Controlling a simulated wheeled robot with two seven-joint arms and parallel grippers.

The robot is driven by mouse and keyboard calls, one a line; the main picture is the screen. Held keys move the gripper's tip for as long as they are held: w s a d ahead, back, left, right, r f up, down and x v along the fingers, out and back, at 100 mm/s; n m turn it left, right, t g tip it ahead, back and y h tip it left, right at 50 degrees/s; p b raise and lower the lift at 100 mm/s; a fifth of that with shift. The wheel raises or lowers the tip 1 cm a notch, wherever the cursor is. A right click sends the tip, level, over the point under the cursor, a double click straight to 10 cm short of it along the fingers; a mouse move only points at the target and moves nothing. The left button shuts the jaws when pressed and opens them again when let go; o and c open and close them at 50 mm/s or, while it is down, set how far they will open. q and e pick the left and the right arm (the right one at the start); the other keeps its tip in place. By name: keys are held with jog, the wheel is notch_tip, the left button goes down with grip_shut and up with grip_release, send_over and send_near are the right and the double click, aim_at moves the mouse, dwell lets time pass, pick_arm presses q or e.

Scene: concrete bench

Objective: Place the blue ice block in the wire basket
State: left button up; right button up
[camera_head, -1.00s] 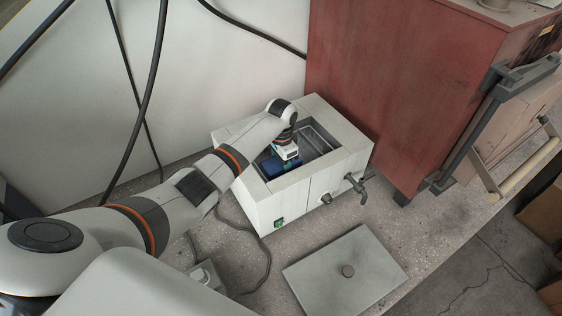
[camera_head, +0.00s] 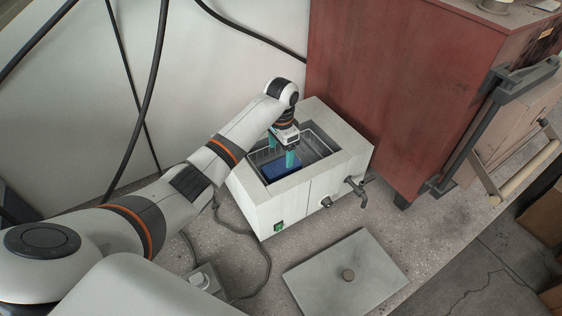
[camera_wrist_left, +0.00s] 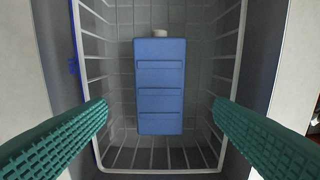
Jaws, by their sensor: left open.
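The blue ice block (camera_wrist_left: 160,87) lies inside the wire basket (camera_wrist_left: 104,160), which sits in the well of the white bath box (camera_head: 262,212). In the head view the block (camera_head: 271,175) shows low in the well, below my gripper. My left gripper (camera_head: 284,160) is open, its green fingers above the block. In the left wrist view the fingers (camera_wrist_left: 160,125) stand wide apart on either side of the block, not touching it. The block lies flat with its white cap toward the top of the picture. My right gripper is not in view.
A tap (camera_head: 357,190) sticks out of the bath's front. A red cabinet (camera_head: 400,90) stands close on the right. Black cables hang at the left.

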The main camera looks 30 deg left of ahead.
aim_at(281, 166)
pick_arm(q)
notch_tip(281, 166, up, 5)
jog(key=shift+r, duration=0.1)
dwell(0.7)
